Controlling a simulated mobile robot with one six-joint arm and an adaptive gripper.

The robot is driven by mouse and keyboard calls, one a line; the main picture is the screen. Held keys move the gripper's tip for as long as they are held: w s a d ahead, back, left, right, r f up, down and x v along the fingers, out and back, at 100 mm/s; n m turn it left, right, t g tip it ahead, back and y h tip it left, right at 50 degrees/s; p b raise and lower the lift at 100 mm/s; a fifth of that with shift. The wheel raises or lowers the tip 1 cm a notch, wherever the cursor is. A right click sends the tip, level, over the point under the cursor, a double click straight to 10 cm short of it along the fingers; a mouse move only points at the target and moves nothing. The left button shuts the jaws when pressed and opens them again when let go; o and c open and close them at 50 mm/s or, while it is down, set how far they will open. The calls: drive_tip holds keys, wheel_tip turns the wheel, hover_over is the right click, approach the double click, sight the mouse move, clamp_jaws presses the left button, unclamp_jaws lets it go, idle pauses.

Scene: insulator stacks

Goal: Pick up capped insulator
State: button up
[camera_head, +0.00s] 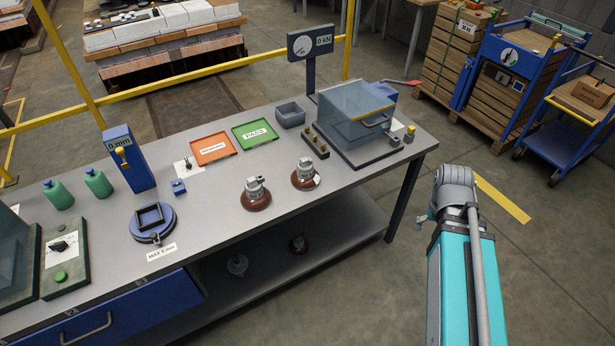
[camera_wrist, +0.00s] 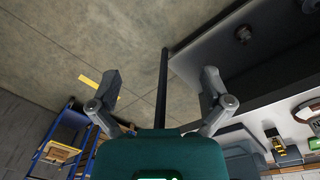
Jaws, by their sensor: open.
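Two insulators with brown bases and grey metal caps stand upright on the grey bench: a left capped insulator (camera_head: 257,193) and a right capped insulator (camera_head: 306,174). Two more insulator-like pieces stand on the lower shelf, a left one (camera_head: 237,266) and a right one (camera_head: 298,243), partly in shadow. My gripper (camera_wrist: 161,76) shows in the wrist view with its two fingers wide apart and nothing between them. In the head view my arm is to the right of the bench, clear of the insulators; its fingers are not clearly visible there.
The bench (camera_head: 225,218) carries an orange tray (camera_head: 212,148), a green PASS tray (camera_head: 256,133), a grey bin (camera_head: 290,114), a clear-covered box (camera_head: 352,107), a blue gauge (camera_head: 130,158) and a blue round fixture (camera_head: 152,224). A dark bench leg (camera_wrist: 163,90) shows between my fingers.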

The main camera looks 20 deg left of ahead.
drive_tip(key=w+a+f+n+t+h+b, duration=0.2)
drive_tip(key=w+a+f+n+h+b, duration=0.15)
drive_tip(key=w+a+n, duration=0.4)
drive_tip(key=n+t+h+b, duration=0.2)
drive_tip(key=n+t+b, duration=0.75)
drive_tip(key=n, duration=1.25)
approach(299, 169)
drive_tip(key=shift+s+a+m+t+p, duration=0.2)
drive_tip(key=shift+s+m+t+p, duration=0.05)
drive_tip(key=shift+s+p, duration=0.15)
drive_tip(key=shift+b+x, duration=1.65)
drive_tip(key=shift+x, duration=2.7)
drive_tip(key=shift+f, duration=0.1)
